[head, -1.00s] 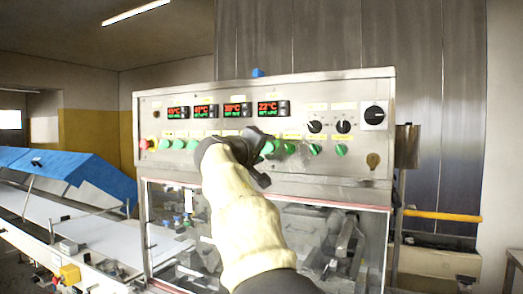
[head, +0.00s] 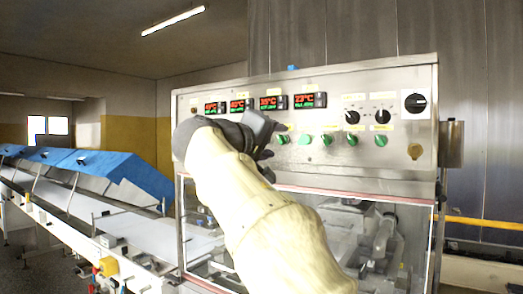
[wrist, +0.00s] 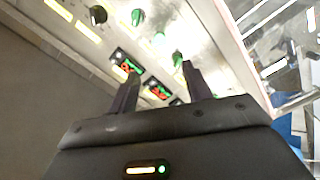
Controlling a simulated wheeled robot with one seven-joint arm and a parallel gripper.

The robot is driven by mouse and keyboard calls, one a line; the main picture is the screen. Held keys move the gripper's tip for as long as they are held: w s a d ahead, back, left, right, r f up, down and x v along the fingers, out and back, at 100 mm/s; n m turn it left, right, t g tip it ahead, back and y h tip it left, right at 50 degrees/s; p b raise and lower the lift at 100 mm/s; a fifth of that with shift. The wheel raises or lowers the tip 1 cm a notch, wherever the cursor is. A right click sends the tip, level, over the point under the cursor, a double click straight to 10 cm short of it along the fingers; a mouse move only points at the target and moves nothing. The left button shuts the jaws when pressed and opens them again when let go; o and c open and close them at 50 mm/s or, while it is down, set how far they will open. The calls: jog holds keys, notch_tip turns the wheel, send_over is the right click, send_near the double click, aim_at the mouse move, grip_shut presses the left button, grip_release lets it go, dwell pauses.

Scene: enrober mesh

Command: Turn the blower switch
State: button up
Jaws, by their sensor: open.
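The control panel (head: 330,165) carries a row of rotary switches, and I cannot read which label marks the blower switch. Several green knobs (head: 327,139) show right of my gripper in the head view. Above them are two black knobs (head: 352,117) and a larger black switch (head: 415,103) at the upper right. My gripper (head: 268,150) is in front of the panel's left half and hides its left knobs. In the wrist view my gripper (wrist: 162,75) is open and empty. A green knob (wrist: 177,58) shows between its fingers; contact cannot be told.
Red-and-green temperature displays (head: 305,101) sit above the knobs. A clear-windowed enclosure (head: 390,245) lies below the panel. A conveyor with blue covers (head: 115,172) stands at the left. A metal cylinder (head: 452,143) and a yellow bar (head: 480,222) are at the right.

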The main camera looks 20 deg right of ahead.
jog(key=v, duration=0.4)
dwell(0.3)
notch_tip(320, 180, down, 35)
jog(key=w+a+n+g+y, duration=0.2)
jog(key=w+n+g+y, duration=0.15)
jog(key=y, duration=0.55)
jog(key=s+a+f+m+g+y, duration=0.1)
jog(key=s+f+m+g+y, duration=0.15)
jog(key=s+f, duration=0.85)
jog(key=s+a+f+m+g+y, duration=0.1)
jog(key=s+f+m+g+y, duration=0.15)
jog(key=s+f, duration=0.8)
notch_tip(320, 180, up, 11)
jog(key=w+p, duration=0.1)
jog(key=p, duration=1.2)
jog(key=shift+w, duration=0.35)
